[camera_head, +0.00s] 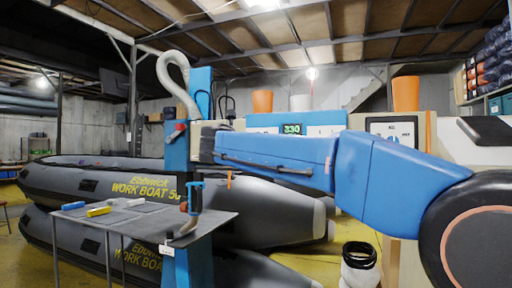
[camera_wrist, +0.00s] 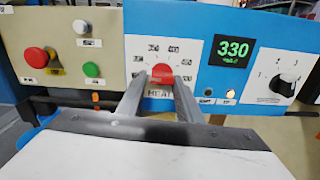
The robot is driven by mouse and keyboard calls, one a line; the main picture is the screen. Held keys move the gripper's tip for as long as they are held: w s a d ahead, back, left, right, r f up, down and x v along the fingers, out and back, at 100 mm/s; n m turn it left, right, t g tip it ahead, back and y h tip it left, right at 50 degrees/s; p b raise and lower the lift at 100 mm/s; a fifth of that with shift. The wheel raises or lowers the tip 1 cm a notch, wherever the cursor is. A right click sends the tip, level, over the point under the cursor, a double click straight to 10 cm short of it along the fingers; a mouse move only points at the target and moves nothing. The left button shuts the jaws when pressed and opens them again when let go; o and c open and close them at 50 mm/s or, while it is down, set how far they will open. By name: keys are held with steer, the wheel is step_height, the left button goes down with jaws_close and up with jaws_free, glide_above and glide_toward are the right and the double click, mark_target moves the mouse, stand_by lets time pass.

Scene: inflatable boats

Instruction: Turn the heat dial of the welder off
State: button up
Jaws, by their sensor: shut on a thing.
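The welder's blue front panel (camera_wrist: 215,20) fills the upper middle of the wrist view. Its red heat dial (camera_wrist: 162,72) sits in a white scale plate with number marks around it and the word HEAT below. My gripper (camera_wrist: 160,82) is shut on the heat dial, one finger on each side. The dial's exact pointing is too small to tell. The display (camera_wrist: 233,50) reads 330 in green; it also shows in the head view (camera_head: 292,129). An orange lamp glows below it. In the head view my arm hides part of the welder, and the fingers cannot be made out.
Beside the dial, a black and white knob (camera_wrist: 287,83) is on the right. A red mushroom button (camera_wrist: 38,57), a green button (camera_wrist: 91,69) and a white button (camera_wrist: 80,27) are on the left. Grey inflatable boats (camera_head: 90,188) and a metal table (camera_head: 130,222) stand at left.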

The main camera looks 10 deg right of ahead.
steer(key=shift+f+n, duration=0.15)
steer(key=shift+n, duration=1.15)
steer(key=o, duration=1)
steer(key=shift+o, duration=0.2)
steer(key=v, duration=1.7)
steer(key=shift+s, duration=0.2)
steer(key=shift+a, duration=0.1)
